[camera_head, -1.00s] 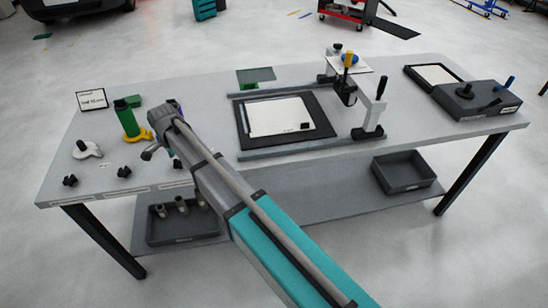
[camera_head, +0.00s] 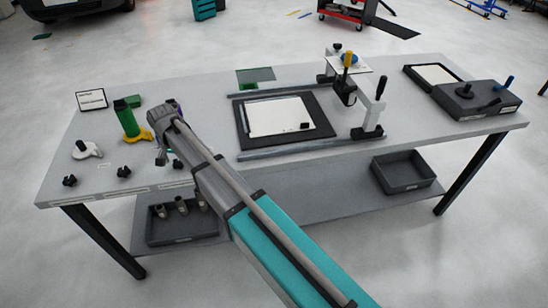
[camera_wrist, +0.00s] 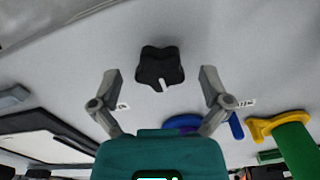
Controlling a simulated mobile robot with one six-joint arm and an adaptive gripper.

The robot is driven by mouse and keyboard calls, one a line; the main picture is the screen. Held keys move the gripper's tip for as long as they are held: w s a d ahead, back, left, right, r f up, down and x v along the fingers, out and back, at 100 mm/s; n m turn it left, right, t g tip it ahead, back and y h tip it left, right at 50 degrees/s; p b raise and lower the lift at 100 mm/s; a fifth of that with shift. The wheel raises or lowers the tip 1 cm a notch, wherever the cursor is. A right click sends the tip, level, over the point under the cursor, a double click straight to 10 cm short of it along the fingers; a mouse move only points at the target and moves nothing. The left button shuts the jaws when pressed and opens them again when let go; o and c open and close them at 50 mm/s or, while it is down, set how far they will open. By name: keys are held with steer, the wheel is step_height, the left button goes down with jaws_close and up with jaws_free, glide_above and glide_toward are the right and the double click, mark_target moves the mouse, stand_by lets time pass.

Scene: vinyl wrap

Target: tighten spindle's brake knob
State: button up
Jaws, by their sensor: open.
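A black lobed knob with a white mark (camera_wrist: 160,67) stands on the bench top in the wrist view. It seems to be the rightmost of three black knobs (camera_head: 178,163) along the bench's front left edge in the head view. My gripper (camera_wrist: 162,84) is open, with one finger on each side of this knob and apart from it. In the head view my gripper (camera_head: 162,157) points down beside it. A blue spindle base (camera_wrist: 182,121) is partly hidden behind my gripper. A green roll (camera_head: 128,121) stands on a yellow base (camera_head: 139,136). The picture does not name the task's spindle.
Two other black knobs (camera_head: 70,181) and (camera_head: 124,172) sit left along the edge. A white base with a dark top (camera_head: 86,150) and a small sign card (camera_head: 91,100) stand behind. A dark mat with a white sheet (camera_head: 278,116) lies mid-bench.

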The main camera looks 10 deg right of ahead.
mark_target(178, 162)
steer(key=n, duration=1.3)
step_height(178, 162, up, 14)
steer(key=p, duration=1.4)
steer(key=s+d+f+m+b, duration=0.2)
steer(key=d+f+b, duration=0.1)
steer(key=d, duration=0.7)
steer(key=s+d+f+m+b, duration=0.2)
steer(key=d+f+m+b, duration=0.1)
steer(key=d, duration=0.8)
steer(key=s+d+f+m+b, duration=0.3)
steer(key=d, duration=0.8)
steer(key=s+d+m, duration=0.3)
steer(key=s+d, duration=0.4)
steer(key=d, duration=0.2)
steer(key=shift+d, duration=0.4)
